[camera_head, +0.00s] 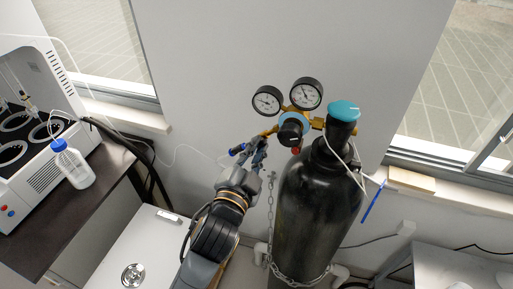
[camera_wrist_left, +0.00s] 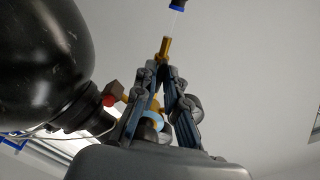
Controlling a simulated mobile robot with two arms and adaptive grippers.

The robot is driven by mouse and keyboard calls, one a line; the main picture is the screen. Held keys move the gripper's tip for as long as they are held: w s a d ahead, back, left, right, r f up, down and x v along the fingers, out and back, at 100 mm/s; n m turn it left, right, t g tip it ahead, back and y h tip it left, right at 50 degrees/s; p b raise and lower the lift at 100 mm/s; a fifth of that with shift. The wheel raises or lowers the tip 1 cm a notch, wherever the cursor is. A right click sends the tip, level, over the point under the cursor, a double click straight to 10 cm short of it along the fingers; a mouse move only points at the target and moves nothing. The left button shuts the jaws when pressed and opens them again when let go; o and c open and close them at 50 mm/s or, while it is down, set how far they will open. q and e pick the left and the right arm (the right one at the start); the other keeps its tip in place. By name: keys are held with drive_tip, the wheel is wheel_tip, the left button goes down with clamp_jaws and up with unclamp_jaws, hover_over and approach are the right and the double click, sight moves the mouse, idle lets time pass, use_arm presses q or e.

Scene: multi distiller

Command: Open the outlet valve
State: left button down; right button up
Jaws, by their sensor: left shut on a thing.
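The gas regulator (camera_head: 292,125), with two round gauges and a dark front knob, is mounted at the top of a black cylinder (camera_head: 315,200). Its brass outlet valve (camera_head: 268,132) points left; a brass tip of it (camera_wrist_left: 165,46) shows beyond my fingertips in the wrist view. A blue tube end (camera_head: 237,150) lies just left of it. My left gripper (camera_head: 258,148) comes from below and is shut on the outlet valve; its fingers (camera_wrist_left: 166,78) hide most of the gripped part. The teal cylinder handle (camera_head: 343,110) is to the right. My right gripper is out of view.
A chain (camera_head: 270,215) hangs beside the cylinder and wraps its lower part. A thin white tube (camera_head: 185,155) runs left toward the distiller (camera_head: 35,130) on a dark bench, near a blue-capped bottle (camera_head: 72,165). A white cabinet (camera_head: 135,245) stands below. Bare wall lies behind.

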use_arm(q)
drive_tip(key=shift+n, duration=0.4)
drive_tip(key=c, duration=1.4)
unclamp_jaws()
drive_tip(key=v, duration=1.2)
